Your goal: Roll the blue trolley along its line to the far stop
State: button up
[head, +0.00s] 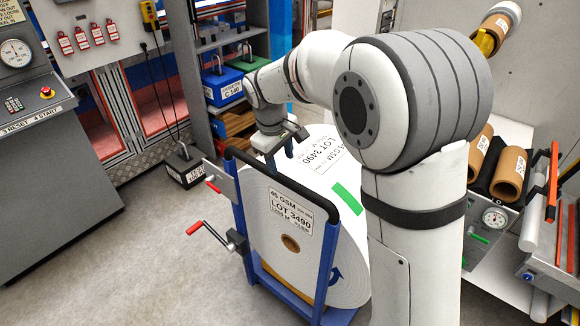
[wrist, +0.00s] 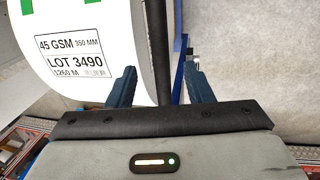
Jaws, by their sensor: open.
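The blue trolley (head: 325,262) stands on the grey floor in the middle of the head view and carries a large white paper roll (head: 262,235) labelled LOT 3490. A black handle bar (head: 300,190) runs across its top. My gripper (head: 282,150) is over this bar, with its fingers pointing down. I cannot make out the trolley's line or the far stop.
A red-handled crank (head: 212,238) sticks out at the trolley's left side. A black hanging block (head: 184,167) is on cables at the left, near a grey control console (head: 50,160). A shelf (head: 240,60) stands behind. Brown-cored rolls (head: 508,172) lie at right. Floor is clear at front left.

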aim_at(284, 178)
jog(key=f, duration=0.5)
jog(key=w+d+f+p, duration=0.1)
jog(key=f, duration=0.1)
jog(key=shift+w+f, duration=0.1)
jog(key=shift+f, duration=0.2)
jog(key=shift+c, duration=0.4)
jog(key=shift+a, duration=0.1)
grip_shut()
